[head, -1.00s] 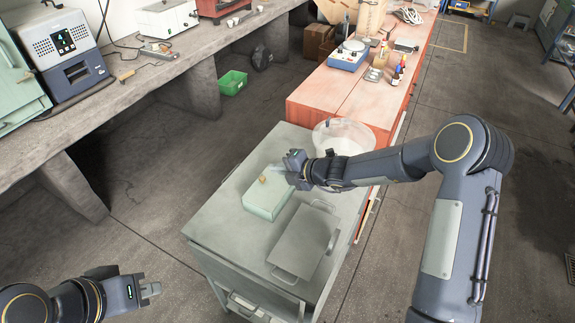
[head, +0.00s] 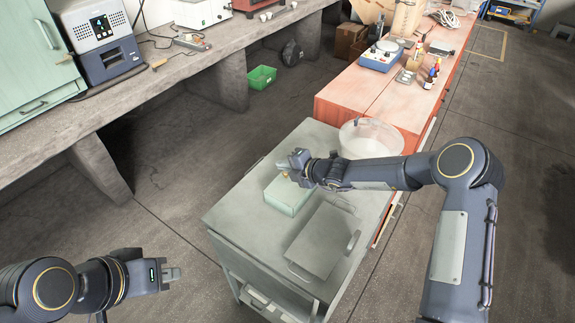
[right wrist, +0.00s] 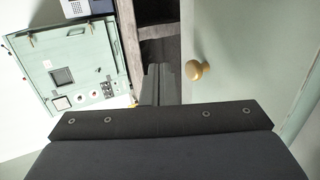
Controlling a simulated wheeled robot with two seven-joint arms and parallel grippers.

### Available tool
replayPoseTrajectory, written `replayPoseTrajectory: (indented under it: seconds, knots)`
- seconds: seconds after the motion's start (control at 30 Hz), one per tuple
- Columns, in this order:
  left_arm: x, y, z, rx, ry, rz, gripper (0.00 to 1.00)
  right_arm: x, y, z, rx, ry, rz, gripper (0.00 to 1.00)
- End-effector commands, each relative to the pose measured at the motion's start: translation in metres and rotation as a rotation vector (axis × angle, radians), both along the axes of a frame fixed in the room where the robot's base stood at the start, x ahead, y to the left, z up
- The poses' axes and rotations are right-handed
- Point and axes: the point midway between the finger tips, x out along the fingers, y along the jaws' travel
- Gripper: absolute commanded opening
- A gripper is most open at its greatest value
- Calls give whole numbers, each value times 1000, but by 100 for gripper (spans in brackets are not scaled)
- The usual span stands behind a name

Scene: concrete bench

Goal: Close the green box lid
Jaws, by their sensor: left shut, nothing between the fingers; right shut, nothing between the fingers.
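The pale green box (head: 287,198) sits on the grey cart top in the head view. Its lid appears to lie flat on it, and a small wooden knob (head: 285,174) shows near its back edge. The right wrist view shows the lid surface (right wrist: 240,60) and knob (right wrist: 196,70) close up at the right. My right gripper (head: 285,166) is shut and empty, over the far side of the box near the knob; its fingers (right wrist: 161,84) point past the knob. My left gripper (head: 175,274) is shut and empty, out left of the cart, away from the box.
A flat grey tray with handles (head: 318,240) lies on the cart (head: 232,212) in front of the box. A clear round bowl (head: 370,138) stands behind my right forearm. A red cabinet (head: 345,97) adjoins the cart. Open floor lies to the left.

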Motion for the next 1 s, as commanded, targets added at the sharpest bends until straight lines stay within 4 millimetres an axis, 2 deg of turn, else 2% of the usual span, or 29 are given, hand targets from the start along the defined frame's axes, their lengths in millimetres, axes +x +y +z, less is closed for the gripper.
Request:
replayPoseTrajectory:
  seconds: [0.7, 0.87, 1.0]
  knots:
    - [0, 0, 0, 0, 0, 0, 0, 1, 2, -3, -1, -1, 0, 0]
    - [0, 0, 15, 0, 0, 0, 0, 0, 0, 14, -1, -1, 0, 0]
    - [0, 0, 41, 0, 0, 0, 0, -4, -5, 43, 0, -2, 2, 0]
